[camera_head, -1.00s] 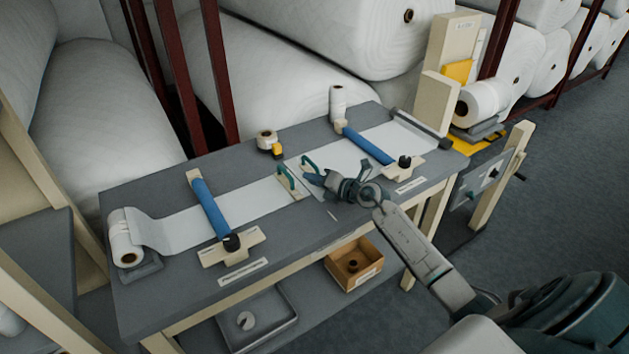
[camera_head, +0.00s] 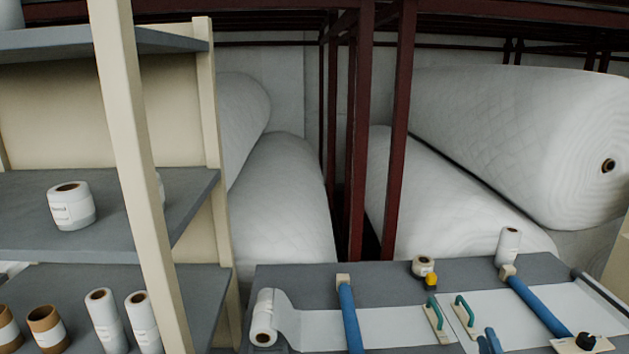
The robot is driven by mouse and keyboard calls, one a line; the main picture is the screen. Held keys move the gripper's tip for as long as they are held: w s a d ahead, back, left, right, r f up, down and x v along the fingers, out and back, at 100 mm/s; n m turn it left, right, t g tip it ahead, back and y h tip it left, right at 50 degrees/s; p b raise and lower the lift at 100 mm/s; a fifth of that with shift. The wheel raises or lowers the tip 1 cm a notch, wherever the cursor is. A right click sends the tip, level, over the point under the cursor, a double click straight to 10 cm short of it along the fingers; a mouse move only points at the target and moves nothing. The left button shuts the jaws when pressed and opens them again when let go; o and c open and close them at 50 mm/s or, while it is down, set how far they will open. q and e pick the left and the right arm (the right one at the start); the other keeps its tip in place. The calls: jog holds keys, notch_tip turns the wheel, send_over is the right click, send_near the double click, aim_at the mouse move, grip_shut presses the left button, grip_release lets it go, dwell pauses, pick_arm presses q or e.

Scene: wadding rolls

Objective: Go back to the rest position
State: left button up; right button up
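The rest of my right arm is below the picture. My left gripper is not in view.
A shelf with a beige post (camera_head: 137,150) fills the left side and holds small rolls (camera_head: 71,206). The bench carries a white roll (camera_head: 264,318), blue bars (camera_head: 350,318) and a tape roll (camera_head: 423,266). Large wadding rolls (camera_head: 500,130) and dark red posts (camera_head: 398,130) stand behind.

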jog(key=s+f+m+g+h, duration=0.2)
jog(key=s+f+m+g, duration=0.35)
jog(key=s, duration=0.25)
jog(key=s+f+m+g+h, duration=0.2)
jog(key=s+f+m+g, duration=0.2)
jog(key=s+m, duration=0.3)
jog(key=s+a+f+g+y, duration=0.25)
jog(key=s+a, duration=0.35)
jog(key=s, duration=0.3)
jog(key=s+a+f+g+y, duration=0.2)
jog(key=s+a+g+y, duration=0.25)
jog(key=s, duration=0.45)
notch_tip(320, 180, down, 31)
jog(key=d+h+b, duration=0.1)
jog(key=d+b, duration=0.1)
jog(key=s+d+f+g, duration=0.1)
jog(key=s+f+g, duration=0.1)
jog(key=s+f, duration=1.6)
notch_tip(320, 180, down, 3)
jog(key=shift+s+d+r+m+b, duration=0.1)
jog(key=shift+s+d+m+b, duration=0.05)
jog(key=shift+d+m+b, duration=0.25)
